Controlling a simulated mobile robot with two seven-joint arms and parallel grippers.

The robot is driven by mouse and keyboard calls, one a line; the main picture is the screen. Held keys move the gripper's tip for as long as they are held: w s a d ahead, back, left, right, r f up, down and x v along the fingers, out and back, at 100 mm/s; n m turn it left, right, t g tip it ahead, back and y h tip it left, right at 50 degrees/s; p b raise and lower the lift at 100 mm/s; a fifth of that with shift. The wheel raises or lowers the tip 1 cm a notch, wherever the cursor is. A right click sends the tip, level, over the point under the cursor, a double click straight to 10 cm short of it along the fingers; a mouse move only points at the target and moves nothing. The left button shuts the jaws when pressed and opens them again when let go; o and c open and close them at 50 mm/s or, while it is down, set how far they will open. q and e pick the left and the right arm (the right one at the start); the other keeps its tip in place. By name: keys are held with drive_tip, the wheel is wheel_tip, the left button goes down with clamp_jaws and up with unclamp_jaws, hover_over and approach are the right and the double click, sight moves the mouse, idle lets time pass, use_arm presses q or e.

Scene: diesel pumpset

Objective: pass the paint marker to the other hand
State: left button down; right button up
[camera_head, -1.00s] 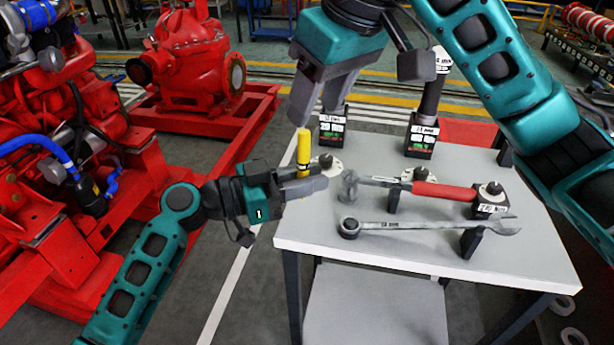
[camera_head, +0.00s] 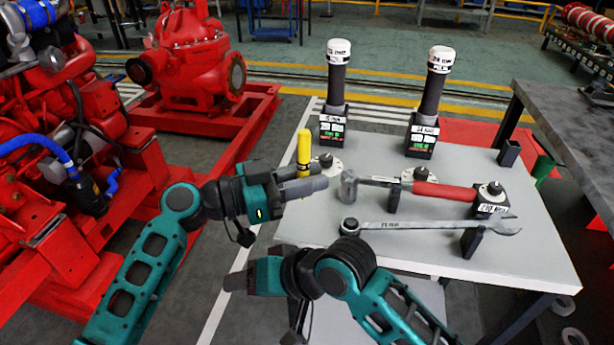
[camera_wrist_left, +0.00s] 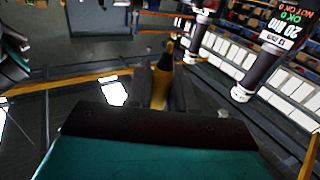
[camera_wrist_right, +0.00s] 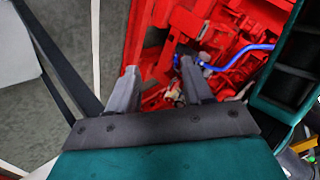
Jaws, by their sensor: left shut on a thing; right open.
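The yellow paint marker (camera_head: 304,148) stands upright in my left gripper (camera_head: 316,178), over the far-left edge of the table. The left fingers are shut on its lower part, which they hide. In the left wrist view the marker (camera_wrist_left: 161,84) sits between the two fingers. My right gripper (camera_head: 231,282) is at the bottom centre of the head view, pointing left, below and apart from the left gripper and the marker. In the right wrist view its fingers (camera_wrist_right: 160,90) are spread with nothing between them.
The grey table (camera_head: 300,232) bears a hammer (camera_head: 440,190), a wrench (camera_head: 425,224) and two white-capped dark tools (camera_head: 337,85) (camera_head: 432,90) upright in holders. A red engine (camera_head: 50,190) and a red pump (camera_head: 195,60) stand at the left. Floor is clear between engine and table.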

drive_tip(key=s+d+f+t+h, duration=0.1)
drive_tip(key=d+f+t+h, duration=0.1)
drive_tip(key=d, duration=0.5)
drive_tip(key=s+d+f+t+h, duration=0.2)
drive_tip(key=d+f, duration=0.2)
drive_tip(key=d, duration=0.3)
drive_tip(key=s+d+f+n+t+h, duration=0.1)
drive_tip(key=s+d+f+t, duration=0.1)
drive_tip(key=d, duration=0.5)
drive_tip(key=shift+s+f+t+h, duration=0.2)
drive_tip(key=shift+f+t+h, duration=0.15)
drive_tip(key=shift+f, duration=0.4)
